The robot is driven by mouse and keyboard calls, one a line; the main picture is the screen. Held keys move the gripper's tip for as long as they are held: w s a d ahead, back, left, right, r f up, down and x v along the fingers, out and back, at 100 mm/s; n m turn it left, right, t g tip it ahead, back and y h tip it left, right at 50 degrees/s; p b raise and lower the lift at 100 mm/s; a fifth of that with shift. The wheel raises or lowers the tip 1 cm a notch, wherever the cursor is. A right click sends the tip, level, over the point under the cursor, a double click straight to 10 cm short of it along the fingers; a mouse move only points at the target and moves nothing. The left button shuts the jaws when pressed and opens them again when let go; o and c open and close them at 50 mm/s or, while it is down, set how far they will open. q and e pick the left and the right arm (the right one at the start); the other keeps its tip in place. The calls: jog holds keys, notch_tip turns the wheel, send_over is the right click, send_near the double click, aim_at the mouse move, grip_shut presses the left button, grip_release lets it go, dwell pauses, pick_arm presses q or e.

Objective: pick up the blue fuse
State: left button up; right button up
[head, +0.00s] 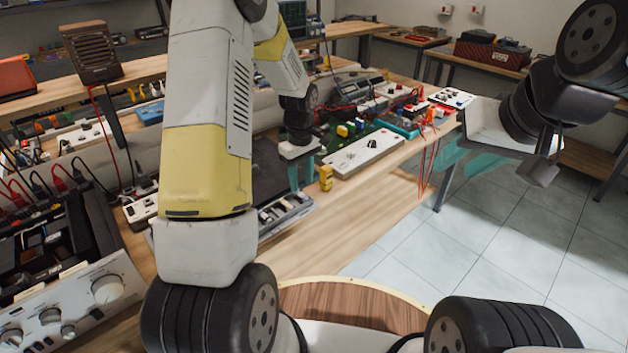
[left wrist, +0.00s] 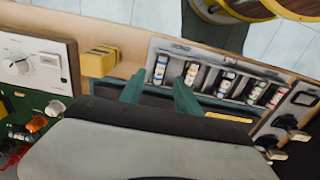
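A grey fuse tray (left wrist: 222,57) holds several small white fuses with coloured bands, standing in a row of slots. The leftmost fuse (left wrist: 160,69) looks bluish in the left wrist view, but the colours are too small to be certain. My left gripper (left wrist: 158,84) is open, with its teal fingers apart and the leftmost fuse showing between the tips, not gripped. In the head view my left gripper (head: 300,178) points down at the tray (head: 287,212), whose fuses my arm partly hides. My right gripper (head: 468,156) is open and empty, off the bench at the right.
A yellow block (head: 326,178) stands beside the tray, close to my left fingers; it also shows in the left wrist view (left wrist: 98,62). A white panel with a knob (head: 365,154) lies behind it. Bare wood (head: 350,215) lies in front. Red cables (head: 428,160) hang over the bench edge.

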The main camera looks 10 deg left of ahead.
aim_at(302, 194)
pick_arm(q)
notch_tip(302, 194, down, 4)
jog(key=shift+f, duration=0.1)
grip_shut()
jog(key=shift+r, duration=0.25)
jog(key=shift+r, duration=0.65)
notch_tip(302, 194, up, 2)
jog(key=shift+r, duration=0.15)
jog(key=s+d, duration=0.2)
jog(key=s, duration=0.5)
jog(key=s+d+r, duration=0.1)
jog(key=s+d, duration=0.2)
jog(key=s, duration=0.5)
jog(key=shift+d, duration=0.35)
jog(key=shift+r, duration=0.1)
notch_tip(302, 194, up, 7)
jog(key=shift+r, duration=0.2)
